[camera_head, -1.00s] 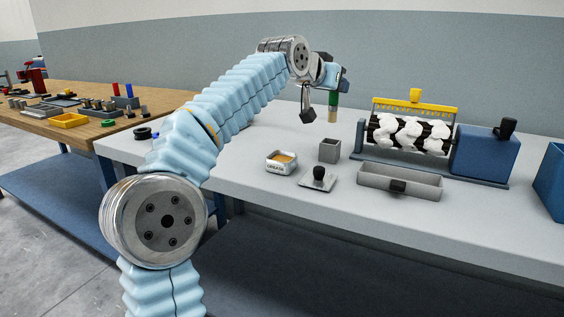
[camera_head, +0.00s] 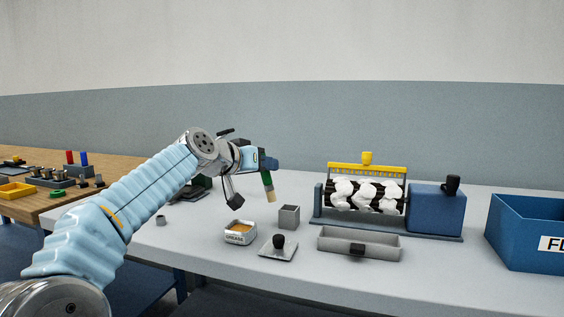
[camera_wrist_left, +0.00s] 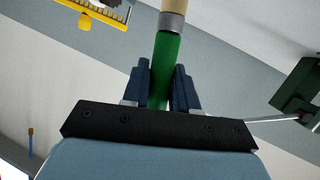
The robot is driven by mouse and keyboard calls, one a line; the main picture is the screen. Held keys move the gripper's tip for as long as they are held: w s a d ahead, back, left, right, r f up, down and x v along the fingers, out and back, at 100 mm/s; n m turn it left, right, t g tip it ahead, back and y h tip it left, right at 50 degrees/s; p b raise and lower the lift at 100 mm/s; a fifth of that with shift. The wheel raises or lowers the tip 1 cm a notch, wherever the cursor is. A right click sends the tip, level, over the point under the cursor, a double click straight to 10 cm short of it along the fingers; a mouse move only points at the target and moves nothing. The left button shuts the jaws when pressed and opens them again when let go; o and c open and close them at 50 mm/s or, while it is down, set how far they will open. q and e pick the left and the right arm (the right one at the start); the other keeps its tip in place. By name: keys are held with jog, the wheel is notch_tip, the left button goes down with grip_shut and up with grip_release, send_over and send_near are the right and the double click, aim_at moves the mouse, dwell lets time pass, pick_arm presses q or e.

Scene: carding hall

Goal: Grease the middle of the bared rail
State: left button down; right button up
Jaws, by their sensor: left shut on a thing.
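My left gripper (camera_head: 266,165) is shut on a green-handled brush (camera_head: 268,188), which hangs almost upright above the table with its pale tip down. In the left wrist view the gripper fingers (camera_wrist_left: 163,88) clasp the green handle (camera_wrist_left: 166,62). A white grease tub (camera_head: 239,237) with amber grease stands open below and left of the brush. A dark green block (camera_head: 201,186) is partly hidden behind my arm. It shows in the left wrist view (camera_wrist_left: 298,88) with a thin metal rod beside it; I cannot tell whether this is the rail. My right gripper is out of view.
A grey cup (camera_head: 289,217) and a plate with a black knob (camera_head: 278,249) stand near the tub. A grey tray (camera_head: 335,242) lies before the roller with white fibre (camera_head: 366,195) under a yellow comb. A blue bin (camera_head: 520,235) stands far right.

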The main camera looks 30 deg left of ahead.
pick_arm(q)
jog(key=s+a+n+t+h, duration=0.1)
jog(key=s+a+n, duration=0.2)
jog(key=s+a, duration=0.4)
jog(key=shift+s+d+f+b, duration=0.15)
jog(key=shift+d+f+b, duration=0.05)
jog(key=shift+f+b, duration=0.65)
jog(key=shift+s+d+f+b, duration=0.15)
jog(key=shift+d+f+b, duration=0.05)
jog(key=shift+f+b, duration=0.6)
jog(key=shift+s+d+f+b, duration=0.15)
jog(key=shift+d+f+b, duration=0.05)
jog(key=shift+f+b, duration=0.65)
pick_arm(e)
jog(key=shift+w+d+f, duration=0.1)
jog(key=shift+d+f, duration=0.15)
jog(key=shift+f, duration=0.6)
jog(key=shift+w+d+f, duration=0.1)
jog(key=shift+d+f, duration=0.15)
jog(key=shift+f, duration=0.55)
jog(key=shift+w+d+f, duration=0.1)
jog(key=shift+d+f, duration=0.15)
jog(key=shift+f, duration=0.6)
pick_arm(q)
jog(key=shift+r, duration=0.1)
jog(key=shift+f+b, duration=0.7)
jog(key=shift+b, duration=0.1)
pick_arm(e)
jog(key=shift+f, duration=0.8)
